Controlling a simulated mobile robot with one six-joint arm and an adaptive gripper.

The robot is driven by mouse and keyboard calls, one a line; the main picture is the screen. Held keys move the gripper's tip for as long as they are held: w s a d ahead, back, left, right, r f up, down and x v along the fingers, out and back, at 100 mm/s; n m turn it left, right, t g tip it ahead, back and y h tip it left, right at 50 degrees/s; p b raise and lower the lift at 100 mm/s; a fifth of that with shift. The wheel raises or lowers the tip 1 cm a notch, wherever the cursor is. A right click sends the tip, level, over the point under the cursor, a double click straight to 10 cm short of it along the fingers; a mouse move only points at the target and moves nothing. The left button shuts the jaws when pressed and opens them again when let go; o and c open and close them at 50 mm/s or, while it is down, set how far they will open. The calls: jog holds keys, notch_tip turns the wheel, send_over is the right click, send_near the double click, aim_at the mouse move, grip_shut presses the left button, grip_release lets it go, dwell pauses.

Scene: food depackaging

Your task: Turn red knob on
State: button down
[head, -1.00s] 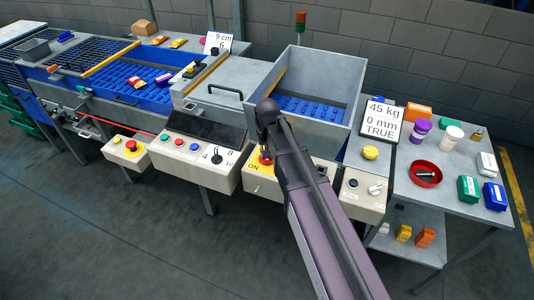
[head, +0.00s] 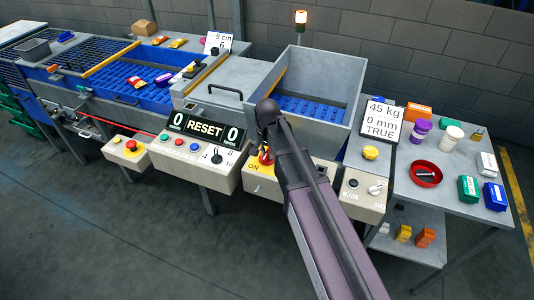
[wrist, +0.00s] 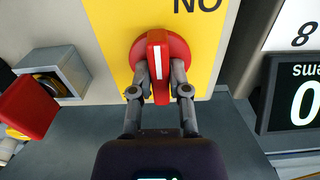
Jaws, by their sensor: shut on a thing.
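In the head view the red knob (head: 265,157) shows beside the "ON" label, partly hidden by my arm. The display (head: 205,130) on the control box to its left is lit and reads "0 RESET 0". The beacon (head: 300,17) on the pole glows.
A box with a red part (wrist: 28,105) is beside the plate in the wrist view. In the head view, a control box with a black knob (head: 353,183) stands right of my arm. A side table holds a red bowl (head: 426,174) and several small boxes.

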jog(key=shift+s, duration=0.1)
jog(key=c, duration=0.6)
grip_release()
jog(key=shift+n, duration=0.3)
